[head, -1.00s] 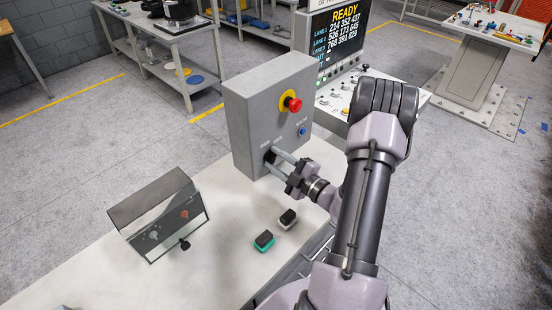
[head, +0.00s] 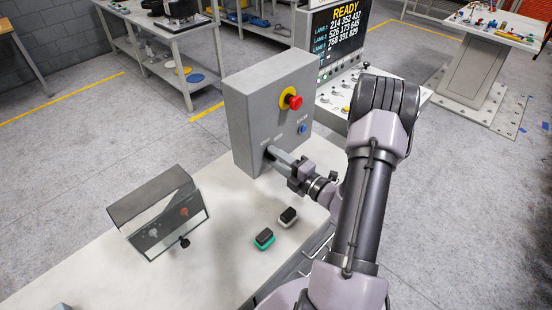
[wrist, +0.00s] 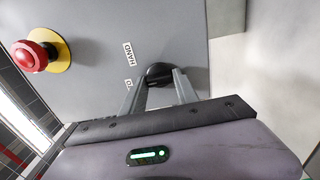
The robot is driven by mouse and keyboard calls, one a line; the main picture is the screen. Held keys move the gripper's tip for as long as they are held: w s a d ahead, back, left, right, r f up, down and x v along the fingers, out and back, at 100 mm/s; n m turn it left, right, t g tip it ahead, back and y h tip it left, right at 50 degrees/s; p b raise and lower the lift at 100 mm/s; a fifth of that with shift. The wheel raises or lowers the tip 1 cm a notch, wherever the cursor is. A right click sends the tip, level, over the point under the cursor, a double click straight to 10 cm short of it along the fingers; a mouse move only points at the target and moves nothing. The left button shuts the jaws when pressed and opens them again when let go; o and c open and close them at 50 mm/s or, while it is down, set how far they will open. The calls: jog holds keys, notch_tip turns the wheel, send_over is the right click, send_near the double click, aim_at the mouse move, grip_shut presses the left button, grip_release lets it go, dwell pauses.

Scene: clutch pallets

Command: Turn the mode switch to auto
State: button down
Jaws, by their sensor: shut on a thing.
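The grey control box (head: 245,125) stands on the white bench, its front facing my arm. The mode switch is a black knob (wrist: 159,74) low on the box's front; in the head view my fingers mostly hide it. My gripper (head: 272,154) reaches the front panel, and in the wrist view its two fingers (wrist: 158,82) lie on either side of the knob, shut on it. A white label reading HAND (wrist: 129,54) and another, partly hidden label (wrist: 128,84) are beside the knob. The knob's pointing direction is not clear.
A red emergency button (head: 293,102) on a yellow disc and a blue button (head: 303,129) sit on the same panel.

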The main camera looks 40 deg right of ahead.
dwell(0.4)
jog(key=c, duration=1)
grip_release()
jog(key=shift+s, duration=0.1)
jog(key=s+d+p, duration=0.1)
jog(key=s, duration=1.6)
jog(key=shift+d, duration=0.2)
jog(key=shift+s, duration=0.1)
